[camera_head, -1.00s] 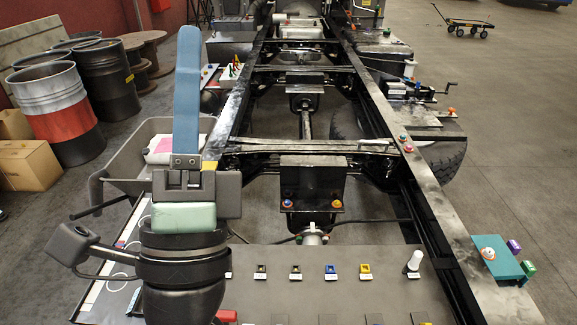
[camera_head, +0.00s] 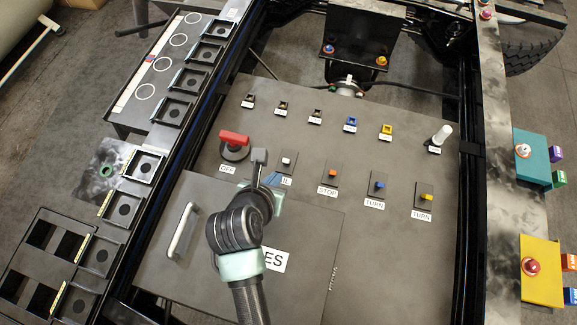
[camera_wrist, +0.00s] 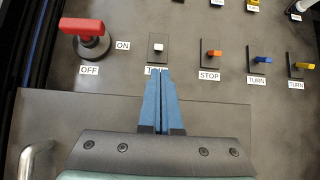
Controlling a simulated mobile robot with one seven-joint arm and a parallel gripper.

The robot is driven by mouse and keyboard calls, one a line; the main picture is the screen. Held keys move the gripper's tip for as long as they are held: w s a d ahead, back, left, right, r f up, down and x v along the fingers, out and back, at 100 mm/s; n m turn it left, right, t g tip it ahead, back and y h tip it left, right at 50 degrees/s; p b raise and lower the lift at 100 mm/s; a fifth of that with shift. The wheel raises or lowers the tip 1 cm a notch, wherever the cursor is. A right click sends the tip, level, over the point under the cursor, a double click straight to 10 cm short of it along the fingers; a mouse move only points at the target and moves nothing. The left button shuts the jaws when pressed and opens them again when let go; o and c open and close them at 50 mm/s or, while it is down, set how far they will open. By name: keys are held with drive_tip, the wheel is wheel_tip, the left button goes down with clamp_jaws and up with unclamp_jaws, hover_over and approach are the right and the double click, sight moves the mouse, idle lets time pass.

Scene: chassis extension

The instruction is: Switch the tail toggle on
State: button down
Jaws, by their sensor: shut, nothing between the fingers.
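The tail toggle is a small white-tipped switch on a dark plate, in the wrist view (camera_wrist: 158,47) and the head view (camera_head: 287,161). Its label is partly covered by my fingers, with "IL" showing in the head view. I cannot tell which way the lever is set. My gripper's blue fingers (camera_wrist: 161,73) are shut together with nothing between them. Their tips are just below the toggle in the wrist view, over its label, and appear apart from the lever. In the head view my gripper (camera_head: 273,179) is over the panel, mostly hidden by my wrist.
A red rotary switch (camera_wrist: 82,30) with OFF and ON labels stands left of the toggle. The orange STOP toggle (camera_wrist: 214,54) and blue (camera_wrist: 262,60) and yellow (camera_wrist: 304,66) TURN toggles stand to the right. A door handle (camera_head: 182,230) rises from the panel at lower left.

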sight(286, 161)
drive_tip(key=shift+s+a+f, duration=0.2)
drive_tip(key=shift+s+f, duration=0.1)
drive_tip(key=shift+f, duration=0.05)
drive_tip(key=x, duration=1)
drive_tip(key=shift+f, duration=0.1)
drive_tip(key=shift+s+a+r, duration=0.1)
drive_tip(key=shift+a+r, duration=0.1)
